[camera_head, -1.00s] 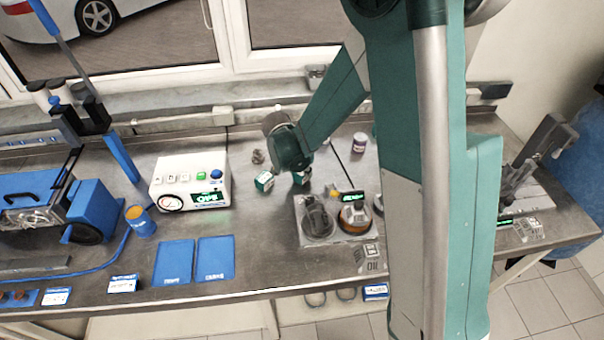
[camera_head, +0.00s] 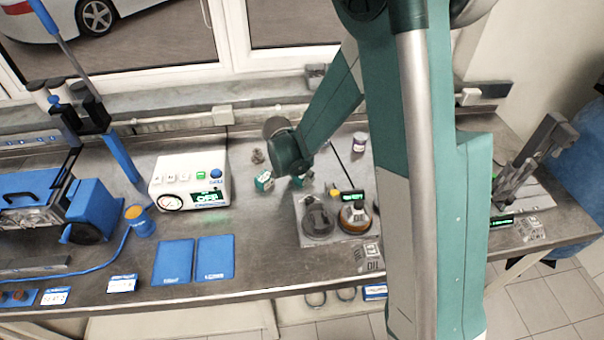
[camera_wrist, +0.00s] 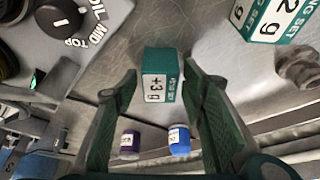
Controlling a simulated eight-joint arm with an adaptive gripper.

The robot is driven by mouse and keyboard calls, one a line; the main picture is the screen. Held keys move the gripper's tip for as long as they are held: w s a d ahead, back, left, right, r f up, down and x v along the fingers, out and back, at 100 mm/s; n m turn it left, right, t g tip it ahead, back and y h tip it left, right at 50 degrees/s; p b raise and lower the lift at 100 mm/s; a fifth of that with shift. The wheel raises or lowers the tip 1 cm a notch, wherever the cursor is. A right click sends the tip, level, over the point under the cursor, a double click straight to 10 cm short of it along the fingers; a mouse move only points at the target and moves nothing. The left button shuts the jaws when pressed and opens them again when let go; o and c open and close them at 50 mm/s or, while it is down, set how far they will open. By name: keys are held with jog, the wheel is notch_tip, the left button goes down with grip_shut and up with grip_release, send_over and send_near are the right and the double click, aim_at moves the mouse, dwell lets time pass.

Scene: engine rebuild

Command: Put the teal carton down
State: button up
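A teal carton (camera_wrist: 153,62) with a white label reading "+3" stands upright on the metal bench in the wrist view. It is between the tips of my gripper (camera_wrist: 158,78), with a narrow gap visible to the left finger and a smaller one to the right finger. The fingers are spread, and I see no clear contact. In the head view the carton (camera_head: 303,181) is partly hidden by my green wrist, which also hides the fingers. A second teal carton (camera_head: 264,182) stands to its left; it also shows at the upper right of the wrist view (camera_wrist: 268,22).
A white tester box (camera_head: 190,182) stands left. Blue mats (camera_head: 174,262) lie in front of it.

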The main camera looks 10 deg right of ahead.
jog(key=shift+r, duration=0.15)
jog(key=v, duration=1.2)
jog(key=shift+p, duration=0.3)
jog(key=shift+d+r, duration=0.1)
dwell(0.8)
jog(key=s+d+r+n+t+y, duration=0.1)
jog(key=s+d+r+n, duration=0.2)
jog(key=s, duration=0.6)
jog(key=s+d+r+n+t+y, duration=0.1)
jog(key=s+d+r+n, duration=0.2)
jog(key=s+d+r, duration=0.3)
jog(key=s+d+r+n+t+y, duration=0.1)
jog(key=s+d+r, duration=0.4)
jog(key=s, duration=0.8)
notch_tip(320, 180, up, 3)
jog(key=shift+f+n+t, duration=0.1)
jog(key=shift+n+t, duration=0.4)
jog(key=shift+n, duration=0.5)
jog(key=shift+o, duration=0.5)
jog(key=shift+d, duration=0.1)
